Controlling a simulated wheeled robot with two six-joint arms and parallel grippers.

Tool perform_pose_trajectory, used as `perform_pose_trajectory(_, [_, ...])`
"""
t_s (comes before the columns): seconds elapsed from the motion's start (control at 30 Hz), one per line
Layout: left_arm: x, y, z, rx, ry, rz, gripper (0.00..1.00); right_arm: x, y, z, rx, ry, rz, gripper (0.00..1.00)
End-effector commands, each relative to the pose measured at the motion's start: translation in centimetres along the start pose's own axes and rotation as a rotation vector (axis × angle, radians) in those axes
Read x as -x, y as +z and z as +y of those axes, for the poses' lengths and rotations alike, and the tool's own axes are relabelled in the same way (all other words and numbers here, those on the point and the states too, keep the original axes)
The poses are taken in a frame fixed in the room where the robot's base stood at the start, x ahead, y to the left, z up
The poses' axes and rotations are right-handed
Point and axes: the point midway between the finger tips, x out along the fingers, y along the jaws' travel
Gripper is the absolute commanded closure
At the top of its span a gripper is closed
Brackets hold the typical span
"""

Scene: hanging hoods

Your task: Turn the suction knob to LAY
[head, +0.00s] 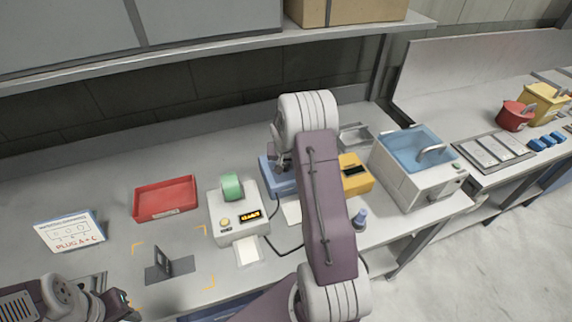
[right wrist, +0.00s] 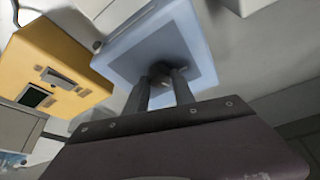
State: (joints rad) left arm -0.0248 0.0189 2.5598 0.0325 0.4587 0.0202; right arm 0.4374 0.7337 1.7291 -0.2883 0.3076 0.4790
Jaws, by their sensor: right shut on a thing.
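The blue box (head: 268,180) stands on the bench behind my right arm and is partly hidden by it. In the right wrist view its light blue face with a darker grey-blue panel (right wrist: 134,67) is close ahead. A small dark knob (right wrist: 160,70) sits on that panel, between the fingertips. My right gripper (right wrist: 163,80) is shut on the knob; it also shows in the head view (head: 283,162) at the box. I cannot read any marks around the knob. My left gripper (head: 124,299) is at the lower left, partly cut off, away from the box.
A yellow device (head: 354,180) with a dark display stands right of the blue box. A white device (head: 238,215) with a green roll stands left of it. A red tray (head: 165,200), a sign card (head: 72,232) and a blue-topped basin (head: 412,165) are also on the bench. A shelf (head: 200,52) hangs above.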

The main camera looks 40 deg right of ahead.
Motion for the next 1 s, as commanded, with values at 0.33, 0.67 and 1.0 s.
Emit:
perform_pose_trajectory(0.33, [-6.4,0.7,-0.1,0.000,0.000,-0.001,0.64,-0.6,0.0,-0.3,-0.247,0.099,0.006,1.00])
perform_pose_trajectory(0.67, [-7.9,0.8,-0.1,0.000,0.000,0.000,0.64,-0.2,-0.1,-0.3,-0.373,0.152,0.001,1.00])
perform_pose_trajectory(1.0, [-8.1,0.9,-0.2,0.000,0.000,0.000,0.64,-0.1,-0.1,-0.3,-0.403,0.164,0.000,1.00])
